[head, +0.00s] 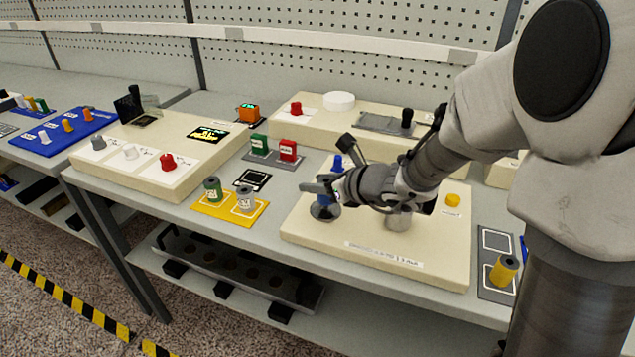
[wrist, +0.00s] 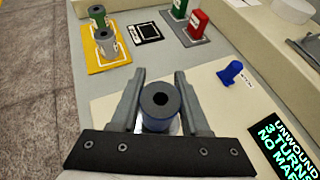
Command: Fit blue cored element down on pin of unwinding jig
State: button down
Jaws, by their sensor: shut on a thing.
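My gripper (head: 326,186) is shut on the blue cored element (head: 324,199), which is upright above the left part of the cream jig board (head: 330,236). In the wrist view the element (wrist: 160,100) sits between both fingers, its dark central hole facing up. In the head view a round metal disc (head: 322,213) shows directly under the element. The pin is not visible. I cannot tell whether the element is around it or just above it.
A blue knob (head: 338,162) stands on the board behind the gripper. A yellow mat (head: 222,217) holds a green spool (head: 213,189) and a grey spool (head: 246,199) to the left. A yellow spool (head: 504,270) stands on a grey mat at right. Red and green blocks stand behind.

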jog(key=shift+f+b, duration=1.1)
jog(key=shift+b, duration=0.05)
jog(key=shift+c, duration=1.5)
grip_release()
jog(key=shift+d, duration=0.1)
jog(key=p+v, duration=0.4)
jog(key=v, duration=1.3)
jog(key=shift+p, duration=0.4)
jog(key=shift+s+d, duration=0.1)
jog(key=shift+s, duration=0.05)
